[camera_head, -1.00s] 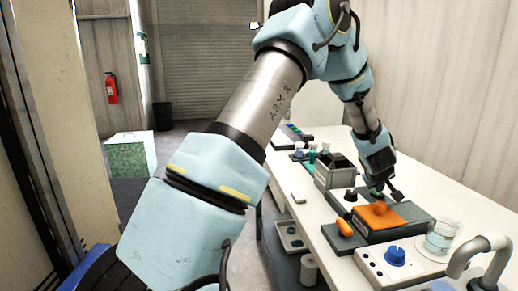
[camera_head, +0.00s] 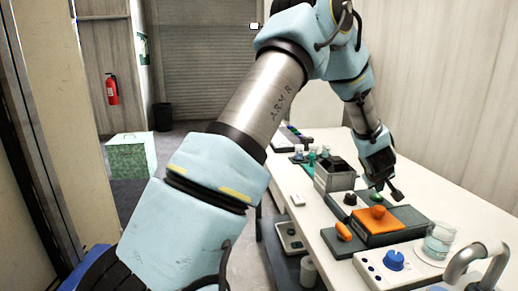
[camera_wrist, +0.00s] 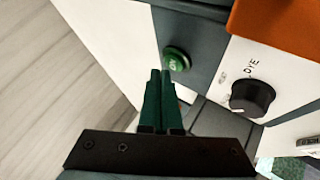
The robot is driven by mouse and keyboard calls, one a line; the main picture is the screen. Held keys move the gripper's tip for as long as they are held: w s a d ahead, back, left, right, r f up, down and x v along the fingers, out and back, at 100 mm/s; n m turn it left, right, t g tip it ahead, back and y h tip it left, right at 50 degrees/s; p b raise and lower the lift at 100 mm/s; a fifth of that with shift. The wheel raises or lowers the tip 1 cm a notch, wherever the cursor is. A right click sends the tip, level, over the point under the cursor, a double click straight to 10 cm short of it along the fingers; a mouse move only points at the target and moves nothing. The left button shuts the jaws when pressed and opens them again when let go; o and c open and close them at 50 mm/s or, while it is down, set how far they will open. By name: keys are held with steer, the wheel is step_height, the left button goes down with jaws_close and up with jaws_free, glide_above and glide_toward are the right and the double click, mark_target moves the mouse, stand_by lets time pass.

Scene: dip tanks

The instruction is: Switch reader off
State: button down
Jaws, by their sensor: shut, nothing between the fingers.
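The device with an orange lid (camera_head: 383,226) on a dark base sits on the bench; I take it to be the reader, though no label reads so. A round green button (camera_wrist: 177,60), marked with what looks like "ON", sits on its dark panel in the wrist view. The green button also shows in the head view (camera_head: 376,197). My gripper (camera_wrist: 160,76) is shut and empty, its fingertips close beside the button. Contact with the button cannot be told. In the head view my gripper (camera_head: 375,189) hangs just above the device's far end.
A black knob marked "DYE" (camera_wrist: 253,97) is right of the button. A glass beaker (camera_head: 440,239), a blue knob (camera_head: 394,259) on a white unit and a curved grey pipe (camera_head: 482,258) are nearer. A grey tank (camera_head: 335,177) stands left of my gripper. The bench's right side is clear.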

mark_target(377, 198)
step_height(377, 198, up, 6)
steer(key=p, duration=0.4)
steer(key=shift+f+p, duration=0.15)
steer(key=shift+p, duration=0.2)
steer(key=shift+f, duration=0.1)
steer(key=a+r+m+g+y, duration=0.1)
steer(key=a+r, duration=0.2)
steer(key=a, duration=0.9)
steer(key=s+a+g+y, duration=0.1)
steer(key=s+a, duration=0.5)
steer(key=a, duration=0.4)
steer(key=s+a+m+g+y, duration=0.1)
steer(key=s+a+g+y, duration=0.1)
steer(key=s+a, duration=0.4)
steer(key=s+a+g+y, duration=0.1)
steer(key=s+a, duration=0.5)
steer(key=a, duration=1)
steer(key=shift+s+a+r+m+g, duration=0.15)
steer(key=shift+s+r+m+g, duration=0.1)
steer(key=shift+r+m+g, duration=0.15)
